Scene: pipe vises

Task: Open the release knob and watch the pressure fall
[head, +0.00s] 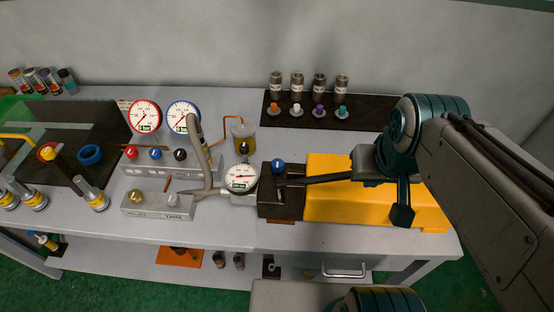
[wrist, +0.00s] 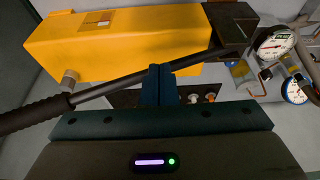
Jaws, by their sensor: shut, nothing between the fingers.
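The hand pump has a yellow body (head: 330,198) and a black head block (head: 272,205) at its left end. A blue knob (head: 277,165) stands at the back of that block; I cannot tell that it is the release knob. A white round gauge (head: 241,178) sits just left of the block; its reading is too small to tell. It also shows in the wrist view (wrist: 275,43). The black pump lever (head: 318,179) runs over the body. My gripper (wrist: 160,68) is shut and empty, its fingertips overlapping the lever in the wrist view; contact is unclear.
A valve block (head: 165,171) with red, blue and black knobs stands behind a block marked TRIM (head: 160,205). A red-rimmed gauge (head: 145,117) and a blue-rimmed gauge (head: 184,115) stand behind. A dark mat (head: 370,122) holds several coloured caps. My arm covers the right side.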

